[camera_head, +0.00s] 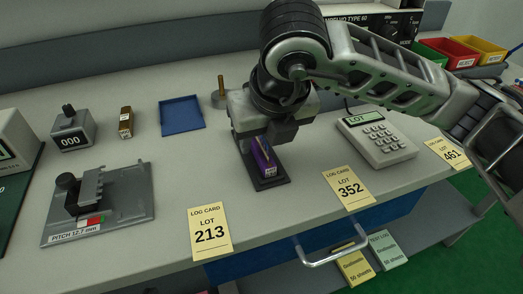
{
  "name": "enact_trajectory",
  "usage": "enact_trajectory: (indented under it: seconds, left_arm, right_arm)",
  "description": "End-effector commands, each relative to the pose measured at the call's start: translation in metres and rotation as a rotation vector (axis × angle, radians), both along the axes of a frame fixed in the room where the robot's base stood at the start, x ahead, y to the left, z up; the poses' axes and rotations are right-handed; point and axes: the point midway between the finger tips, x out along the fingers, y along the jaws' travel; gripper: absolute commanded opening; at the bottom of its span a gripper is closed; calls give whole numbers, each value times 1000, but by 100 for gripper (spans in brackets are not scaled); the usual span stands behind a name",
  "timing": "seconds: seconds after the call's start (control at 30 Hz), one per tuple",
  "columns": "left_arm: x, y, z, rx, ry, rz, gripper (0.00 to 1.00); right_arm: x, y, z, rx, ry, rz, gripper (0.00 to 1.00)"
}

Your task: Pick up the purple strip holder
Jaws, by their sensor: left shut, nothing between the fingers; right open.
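The purple strip holder (263,160) stands on a small dark base plate (270,184) near the middle of the bench. My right gripper (268,146), on the arm coming in from the right, is directly over and around its upper part. The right gripper is open, with its fingers close to the holder; whether they touch it cannot be told. The gripper body hides the holder's back part. My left gripper is out of view.
Log cards 213 (210,231), 352 (349,188) and 461 (447,153) lie along the front edge. A lot keypad (378,138) stands to the right. A pitch gauge (120,203), counter (72,132) and blue tray (181,114) are left. A drawer handle (331,257) juts out below.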

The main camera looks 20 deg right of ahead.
Motion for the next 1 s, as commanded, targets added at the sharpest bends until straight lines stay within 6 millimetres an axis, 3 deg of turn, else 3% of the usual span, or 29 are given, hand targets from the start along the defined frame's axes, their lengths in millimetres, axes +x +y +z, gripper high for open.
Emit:
enact_trajectory:
  seconds: [0.2,0.47,0.63,0.67,1.0]
  left_arm:
    - [0,0,-1,-1,5,-1,0]
    - [0,0,-2,1,6,0,0]
    - [0,0,-2,1,6,0,0]
    - [0,0,-2,1,6,0,0]
    - [0,0,-2,1,5,-1,0]
  right_arm:
    - [13,0,-26,0,1,-1,45]
    - [14,0,-29,0,0,0,45]
    - [14,0,-29,0,0,0,4]
    - [14,0,-29,1,0,0,0]
    - [14,0,-27,1,-1,-1,0]
